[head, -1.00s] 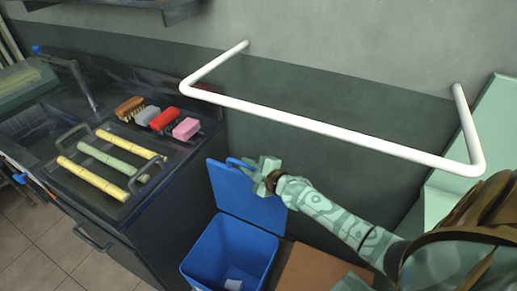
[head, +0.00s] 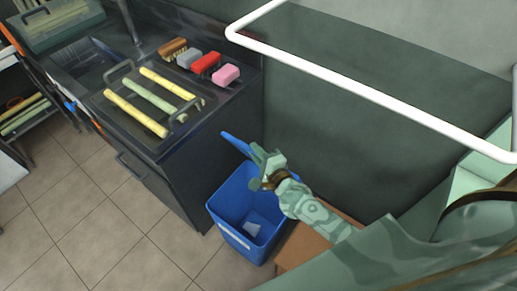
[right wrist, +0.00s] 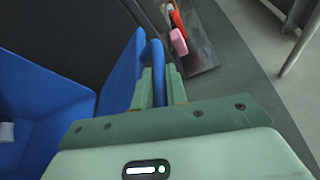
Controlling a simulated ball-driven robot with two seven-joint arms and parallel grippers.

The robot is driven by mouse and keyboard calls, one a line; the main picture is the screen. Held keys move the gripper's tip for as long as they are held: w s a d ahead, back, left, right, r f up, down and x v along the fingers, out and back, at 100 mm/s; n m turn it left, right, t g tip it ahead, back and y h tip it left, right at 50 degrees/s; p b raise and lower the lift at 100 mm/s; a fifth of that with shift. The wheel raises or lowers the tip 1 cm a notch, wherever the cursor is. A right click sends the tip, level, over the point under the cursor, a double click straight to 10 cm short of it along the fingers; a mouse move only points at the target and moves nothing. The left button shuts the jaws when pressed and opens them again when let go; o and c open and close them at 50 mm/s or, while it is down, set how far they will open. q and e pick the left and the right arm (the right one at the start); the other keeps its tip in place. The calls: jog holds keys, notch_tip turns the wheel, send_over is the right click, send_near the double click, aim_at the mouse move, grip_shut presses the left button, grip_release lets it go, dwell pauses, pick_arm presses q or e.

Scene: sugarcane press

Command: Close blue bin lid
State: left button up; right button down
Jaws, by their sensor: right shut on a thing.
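The blue bin (head: 236,242) stands on the floor beside the dark counter, its mouth uncovered. Its blue lid (head: 237,146) is raised at the back of the bin and shows nearly edge-on in the head view. My right gripper (head: 262,158) is at the lid's upper edge, above the bin. In the right wrist view, the fingers of my right gripper (right wrist: 160,86) are shut on a blue edge part of the lid (right wrist: 124,72), with the open bin (right wrist: 45,95) to the left. My left gripper is not in view.
A white rail (head: 370,92) runs across above the bin area. A brown box (head: 305,245) stands right of the bin. Tiled floor (head: 130,230) is free at front left.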

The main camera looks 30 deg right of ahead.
jog(key=c, duration=1.4)
grip_release()
jog(key=shift+s, duration=0.1)
jog(key=s+d+r+p, duration=0.1)
jog(key=s+d+p, duration=0.1)
jog(key=s, duration=1.4)
jog(key=shift+r, duration=0.4)
